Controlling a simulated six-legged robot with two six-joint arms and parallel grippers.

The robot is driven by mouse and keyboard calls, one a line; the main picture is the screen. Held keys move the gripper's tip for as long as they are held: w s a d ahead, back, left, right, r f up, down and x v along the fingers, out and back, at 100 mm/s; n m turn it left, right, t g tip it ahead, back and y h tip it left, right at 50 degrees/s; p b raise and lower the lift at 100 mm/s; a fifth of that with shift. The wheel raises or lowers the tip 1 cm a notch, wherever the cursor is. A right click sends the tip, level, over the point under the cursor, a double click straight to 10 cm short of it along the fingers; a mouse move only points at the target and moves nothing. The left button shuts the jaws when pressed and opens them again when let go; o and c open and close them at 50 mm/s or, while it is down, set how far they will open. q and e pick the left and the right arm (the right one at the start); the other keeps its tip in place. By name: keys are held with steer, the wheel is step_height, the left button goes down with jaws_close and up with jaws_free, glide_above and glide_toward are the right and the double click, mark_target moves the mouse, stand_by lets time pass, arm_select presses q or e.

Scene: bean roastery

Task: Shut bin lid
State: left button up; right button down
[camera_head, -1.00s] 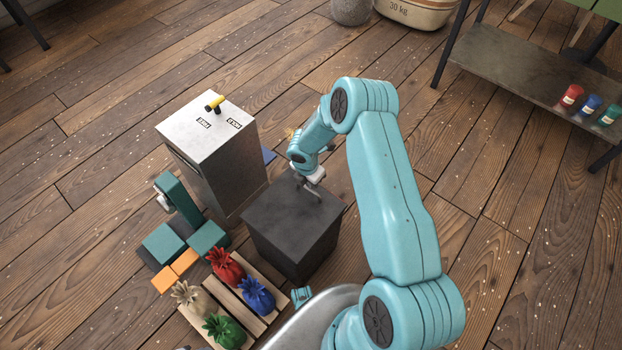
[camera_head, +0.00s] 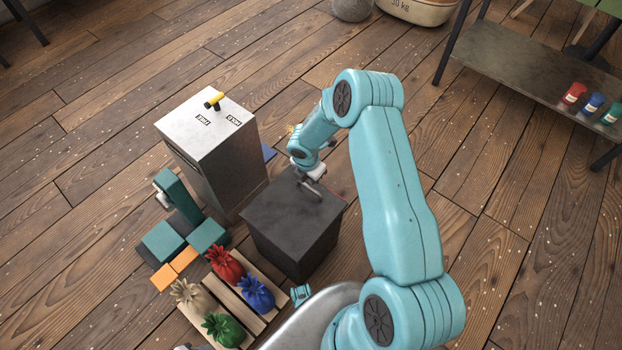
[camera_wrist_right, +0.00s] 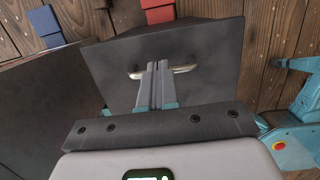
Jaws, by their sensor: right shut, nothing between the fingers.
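The bin (camera_head: 290,245) is a dark grey box on the floor, near the middle of the head view. Its lid (camera_head: 280,210) looks flat across the top, with no gap that I can make out. My right gripper (camera_head: 314,190) is over the far right part of the lid, fingers shut and empty. In the right wrist view the shut fingers (camera_wrist_right: 159,72) point at the lid (camera_wrist_right: 205,55) and cross a metal bar handle (camera_wrist_right: 184,69). I cannot tell whether they touch it. My left gripper is not in view.
A tall grey cabinet (camera_head: 205,150) with a yellow-tipped lever stands left of the bin. Small coloured sacks (camera_head: 258,292) sit in a wooden tray in front. A shelf (camera_head: 530,75) stands far right. Floor right of my arm is clear.

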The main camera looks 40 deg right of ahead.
step_height(320, 180, up, 15)
steer(key=a+p, duration=0.2)
steer(key=p, duration=0.1)
steer(key=shift+s+a+f, duration=0.2)
steer(key=shift+s+a, duration=0.1)
steer(key=shift+a, duration=0.05)
steer(key=shift+s, duration=0.1)
